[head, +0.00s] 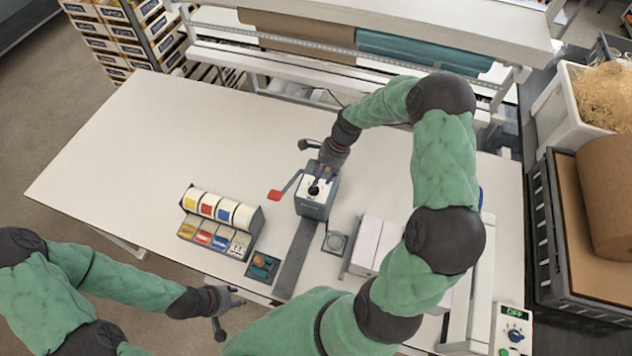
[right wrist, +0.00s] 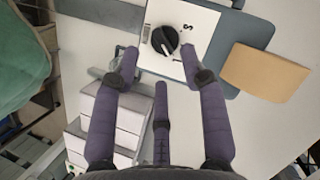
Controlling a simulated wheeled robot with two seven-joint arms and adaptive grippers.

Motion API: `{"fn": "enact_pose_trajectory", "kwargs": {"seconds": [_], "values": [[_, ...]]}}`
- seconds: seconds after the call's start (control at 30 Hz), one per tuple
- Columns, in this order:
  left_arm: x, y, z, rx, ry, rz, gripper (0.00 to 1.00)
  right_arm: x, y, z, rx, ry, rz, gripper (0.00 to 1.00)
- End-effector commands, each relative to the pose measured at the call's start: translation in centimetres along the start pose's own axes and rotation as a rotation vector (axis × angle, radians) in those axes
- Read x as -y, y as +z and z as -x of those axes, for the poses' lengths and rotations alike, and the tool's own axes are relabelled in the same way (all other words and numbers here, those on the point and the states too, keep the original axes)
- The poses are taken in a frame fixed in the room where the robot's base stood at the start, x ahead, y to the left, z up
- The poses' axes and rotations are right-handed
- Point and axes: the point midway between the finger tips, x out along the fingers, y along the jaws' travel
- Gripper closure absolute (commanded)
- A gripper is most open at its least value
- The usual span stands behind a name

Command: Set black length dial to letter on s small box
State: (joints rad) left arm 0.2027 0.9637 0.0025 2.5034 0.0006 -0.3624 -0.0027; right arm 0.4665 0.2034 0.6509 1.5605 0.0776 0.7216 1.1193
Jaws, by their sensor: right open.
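The black dial (right wrist: 165,40) sits on the white top panel of a grey-blue machine (head: 314,207) at the middle of the table. A pale pointer mark shows on the dial's lower part, away from the letter. My right gripper (right wrist: 160,68) is open, its fingers spread just short of the dial with nothing between them. In the head view my right gripper (head: 322,176) hangs over the machine's top. My left gripper (head: 238,297) is open and empty by the table's front edge.
A lever with a red paddle (head: 276,195) sticks out left of the machine. A label dispenser (head: 219,222) with coloured rolls stands left. White boxes (head: 374,242) stand right, close to my right arm. A tan flat piece (right wrist: 265,72) lies beside the machine. The table's left is clear.

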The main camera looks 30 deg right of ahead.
Motion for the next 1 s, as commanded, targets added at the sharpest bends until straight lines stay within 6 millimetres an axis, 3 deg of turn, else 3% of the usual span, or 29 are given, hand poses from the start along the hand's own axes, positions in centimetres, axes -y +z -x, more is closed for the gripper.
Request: {"fn": "enact_pose_trajectory", "kwargs": {"seconds": [0.3,0.7,0.87,1.0], "values": [[-0.3,0.0,0.9,0.0,0.0,0.0,0.6,0.0,0.0,-4.1,0.0,0.0,-0.001,0.56],[-0.3,0.0,0.9,0.0,0.0,0.0,0.6,0.0,0.0,-4.8,-0.001,-0.002,0.0,0.56],[-0.3,0.0,0.9,0.0,0.0,0.0,0.6,0.1,0.0,-4.8,0.0,-0.002,-0.001,0.99],[-0.3,0.0,0.9,0.0,0.0,0.0,0.6,0.1,0.1,-4.8,0.0,-0.003,0.0,1.0]]}}
